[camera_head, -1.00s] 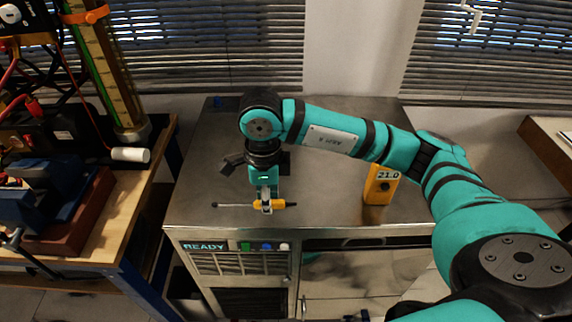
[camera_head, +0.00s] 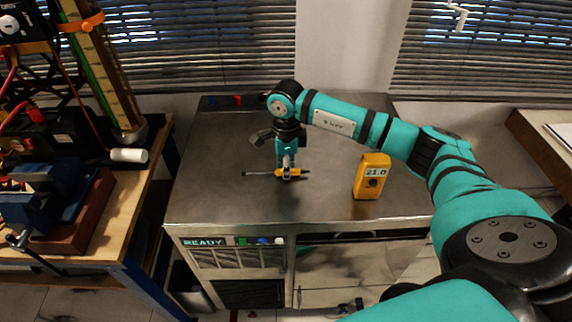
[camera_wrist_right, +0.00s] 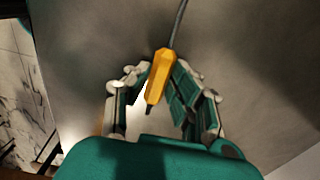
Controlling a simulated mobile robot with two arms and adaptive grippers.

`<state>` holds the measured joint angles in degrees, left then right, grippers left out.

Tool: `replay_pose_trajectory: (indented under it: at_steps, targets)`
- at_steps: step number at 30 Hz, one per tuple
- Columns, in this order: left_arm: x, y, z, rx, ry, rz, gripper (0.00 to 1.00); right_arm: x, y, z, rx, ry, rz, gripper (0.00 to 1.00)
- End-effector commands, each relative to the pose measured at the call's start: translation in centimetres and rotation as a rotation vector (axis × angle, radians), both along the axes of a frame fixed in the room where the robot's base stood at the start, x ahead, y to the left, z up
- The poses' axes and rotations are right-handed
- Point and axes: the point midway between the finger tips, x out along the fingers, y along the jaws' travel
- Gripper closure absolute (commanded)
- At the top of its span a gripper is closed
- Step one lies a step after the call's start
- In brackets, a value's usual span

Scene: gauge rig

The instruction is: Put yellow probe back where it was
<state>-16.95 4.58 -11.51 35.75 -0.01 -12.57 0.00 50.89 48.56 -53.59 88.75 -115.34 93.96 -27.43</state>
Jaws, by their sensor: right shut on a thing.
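The yellow probe (camera_head: 288,174) has a yellow handle and a thin dark rod that points left in the head view. My right gripper (camera_head: 286,169) is shut on its handle, over the steel cabinet top (camera_head: 225,195). I cannot tell whether the probe touches the top. In the right wrist view, the probe's yellow handle (camera_wrist_right: 160,77) lies between the two fingers of my right gripper (camera_wrist_right: 160,85), its rod running up out of the picture. A yellow meter (camera_head: 372,177) reading 21.0 stands upright to the right of the gripper. My left gripper is out of view.
A wooden bench (camera_head: 110,215) with a blue vise (camera_head: 50,185) and a tall gauge column (camera_head: 105,75) stands at the left. Small blue and red items (camera_head: 238,100) sit at the cabinet's back edge. The cabinet top's left part is clear.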

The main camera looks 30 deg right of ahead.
Motion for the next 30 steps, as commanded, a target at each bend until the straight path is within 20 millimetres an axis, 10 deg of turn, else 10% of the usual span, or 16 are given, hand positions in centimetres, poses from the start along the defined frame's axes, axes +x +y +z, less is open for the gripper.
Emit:
replay_pose_trajectory:
  at_steps: [5,6,11,22,30]
  targets:
    - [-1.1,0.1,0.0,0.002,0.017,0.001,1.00,0.1,0.0,-0.2,0.001,-0.003,0.000,1.00]
    - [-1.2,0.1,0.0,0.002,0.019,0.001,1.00,0.0,0.0,-0.2,0.001,-0.002,0.000,0.77]
    - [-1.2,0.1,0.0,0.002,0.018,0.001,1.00,0.0,0.0,-0.2,0.001,-0.002,0.000,0.56]
    - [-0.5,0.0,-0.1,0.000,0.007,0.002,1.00,0.1,0.1,0.5,0.000,-0.004,0.000,0.56]
    - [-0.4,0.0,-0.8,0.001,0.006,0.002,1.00,0.1,0.1,5.6,0.001,-0.009,0.000,0.56]
